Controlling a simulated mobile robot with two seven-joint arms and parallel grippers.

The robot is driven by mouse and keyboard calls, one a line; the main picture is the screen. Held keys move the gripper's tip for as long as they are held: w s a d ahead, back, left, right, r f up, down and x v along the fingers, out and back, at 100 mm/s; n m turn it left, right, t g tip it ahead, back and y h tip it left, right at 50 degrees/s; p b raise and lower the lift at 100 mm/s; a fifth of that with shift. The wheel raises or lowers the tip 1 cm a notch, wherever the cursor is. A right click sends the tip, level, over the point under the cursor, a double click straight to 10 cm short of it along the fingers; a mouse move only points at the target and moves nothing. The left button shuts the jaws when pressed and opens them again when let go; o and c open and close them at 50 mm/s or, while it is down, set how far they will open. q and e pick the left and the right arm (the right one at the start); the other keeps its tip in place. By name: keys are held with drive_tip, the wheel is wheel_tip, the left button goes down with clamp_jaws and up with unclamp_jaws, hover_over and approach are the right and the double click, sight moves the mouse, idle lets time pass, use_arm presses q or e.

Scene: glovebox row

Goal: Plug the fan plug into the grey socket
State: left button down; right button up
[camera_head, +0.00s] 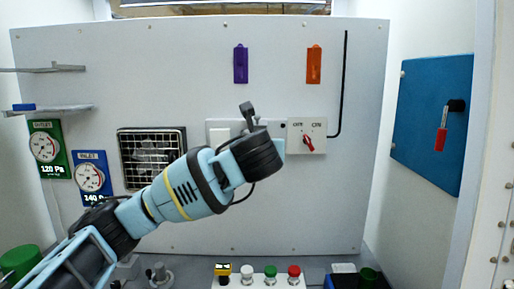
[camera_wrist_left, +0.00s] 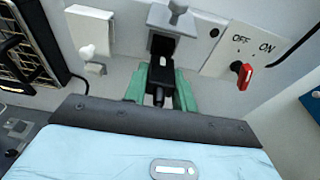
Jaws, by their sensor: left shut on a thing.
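My left gripper (camera_wrist_left: 160,76) shows green fingers shut on the dark fan plug (camera_wrist_left: 158,94) in the left wrist view. The plug points at the grey socket (camera_wrist_left: 173,22), which has a dark opening and a raised grey part above it. The plug's front lies at or just before this opening; I cannot tell whether it is inside. In the head view my left wrist hides the plug, the fingers and most of the socket. The fan (camera_head: 152,158) sits behind a wire grille left of the wrist. My right gripper is out of view.
A white socket (camera_wrist_left: 92,48) is left of the grey one. The OFF/ON switch box (camera_head: 307,136) with a red knob is close on the right. Purple (camera_head: 240,64) and orange (camera_head: 314,64) holders hang above. A button box (camera_head: 258,275) stands below.

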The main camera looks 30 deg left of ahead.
use_arm(q)
drive_tip(key=shift+w+a+r, duration=0.1)
drive_tip(key=shift+w+a, duration=0.3)
drive_tip(key=shift+w, duration=0.2)
drive_tip(key=shift+w+a, duration=0.35)
drive_tip(key=shift+w, duration=0.2)
idle(0.6)
drive_tip(key=c, duration=1.1)
unclamp_jaws()
drive_tip(key=shift+w, duration=0.1)
drive_tip(key=shift+o, duration=0.2)
drive_tip(key=v, duration=0.7)
drive_tip(key=shift+s+d, duration=0.15)
drive_tip(key=shift+s, duration=0.25)
